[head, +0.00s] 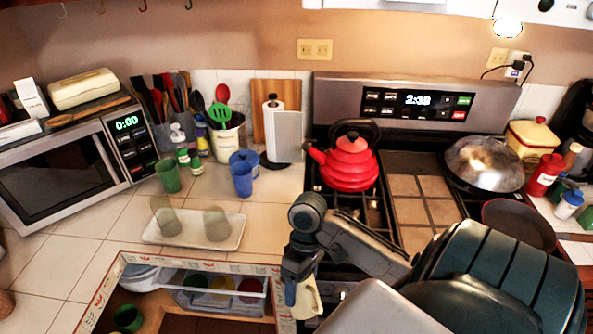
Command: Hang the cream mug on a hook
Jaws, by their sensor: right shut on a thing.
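The cream mug (308,302) is at the lower middle of the head view, just in front of the stove's left edge. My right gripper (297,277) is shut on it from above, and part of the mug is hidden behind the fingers. My left gripper is out of view.
A white tray (160,238) with two glasses stands on the tiled counter. A blue cup (242,180), a green cup (168,176) and a utensil crock (227,143) stand behind it. A red kettle (350,168) is on the stove. An open drawer (103,290) lies left of my right gripper.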

